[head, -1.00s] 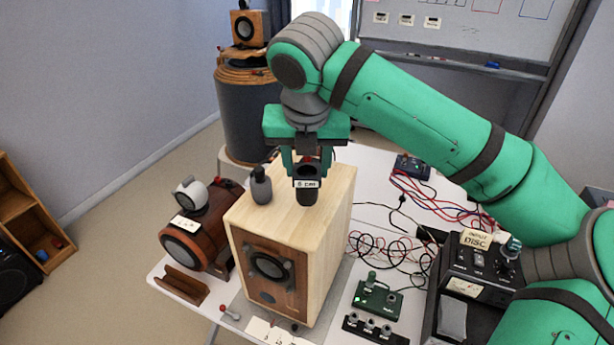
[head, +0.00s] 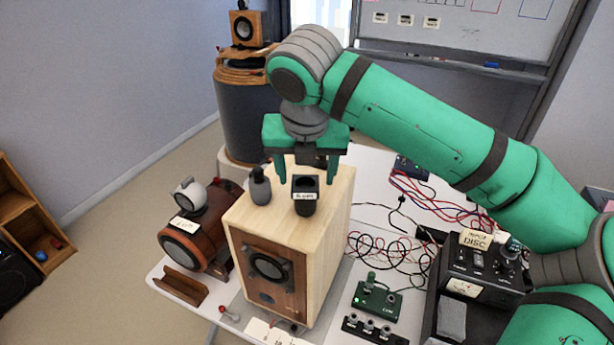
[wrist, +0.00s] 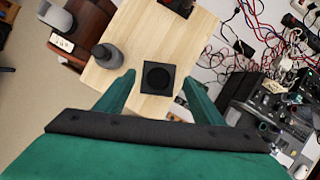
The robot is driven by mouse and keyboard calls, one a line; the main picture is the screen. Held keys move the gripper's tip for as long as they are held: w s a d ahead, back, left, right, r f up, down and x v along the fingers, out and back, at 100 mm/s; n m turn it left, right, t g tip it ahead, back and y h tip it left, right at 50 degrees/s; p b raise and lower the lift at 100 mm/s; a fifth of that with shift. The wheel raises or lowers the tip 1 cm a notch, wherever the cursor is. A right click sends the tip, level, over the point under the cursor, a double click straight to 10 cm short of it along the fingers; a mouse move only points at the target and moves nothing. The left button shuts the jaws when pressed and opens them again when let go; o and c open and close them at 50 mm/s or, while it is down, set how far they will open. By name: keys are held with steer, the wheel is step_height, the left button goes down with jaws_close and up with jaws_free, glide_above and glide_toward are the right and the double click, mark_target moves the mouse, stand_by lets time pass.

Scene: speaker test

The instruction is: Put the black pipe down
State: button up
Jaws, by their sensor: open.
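The black pipe (head: 305,198), a short dark piece with a small white label, stands upright on top of the pale wooden speaker box (head: 328,215). In the wrist view the pipe (wrist: 158,78) shows from above as a square with a round dark opening. My gripper (head: 307,175) is open, its green fingers apart on either side of the pipe's upper end. In the wrist view the fingertips (wrist: 159,82) flank the pipe, with a gap on each side. Nothing is held.
A dark grey bottle (head: 260,186) stands close left of the pipe on the box top. A brown cylinder (head: 200,240) with a grey piece on it lies left of the box. Cables (head: 385,252) and a black control unit (head: 480,265) are at right.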

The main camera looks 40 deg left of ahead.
steer(key=v, duration=1)
steer(key=shift+s, duration=0.15)
steer(key=shift+a+r, duration=0.1)
